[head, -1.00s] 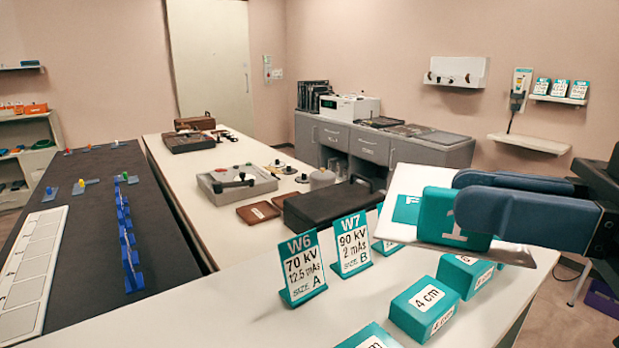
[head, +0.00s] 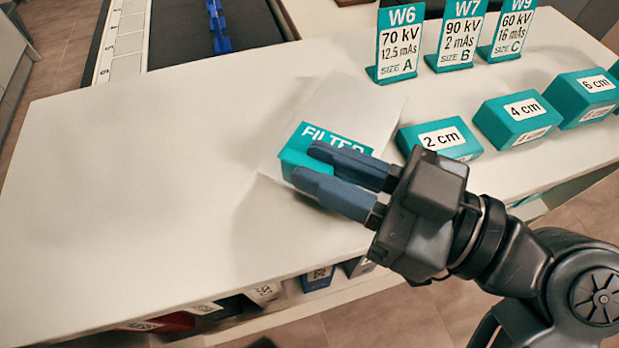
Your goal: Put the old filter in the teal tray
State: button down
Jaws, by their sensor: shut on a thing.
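The filter (head: 352,108) is a pale flat plate with a teal label reading FILTER and a teal grip block. It is over the white table (head: 150,170), left of the block marked 2 cm. I cannot tell whether it touches the tabletop or hangs just above it. My gripper (head: 304,165) reaches in from the lower right and is shut on the teal grip block; its fingers cover part of the label. I see no teal tray in the current head view.
Teal blocks marked 2 cm (head: 439,139), 4 cm (head: 518,120) and 6 cm (head: 587,97) stand right of the filter. Cards W6 (head: 398,45), W7 (head: 460,38) and W9 (head: 508,32) stand behind. The table's left part is clear. Labelled boxes sit below its front edge.

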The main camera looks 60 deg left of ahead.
jog(key=shift+s+a+f, duration=0.7)
jog(key=shift+a+f, duration=0.1)
jog(key=shift+a, duration=0.15)
jog(key=shift+f, duration=1.95)
jog(key=c, duration=1)
grip_release()
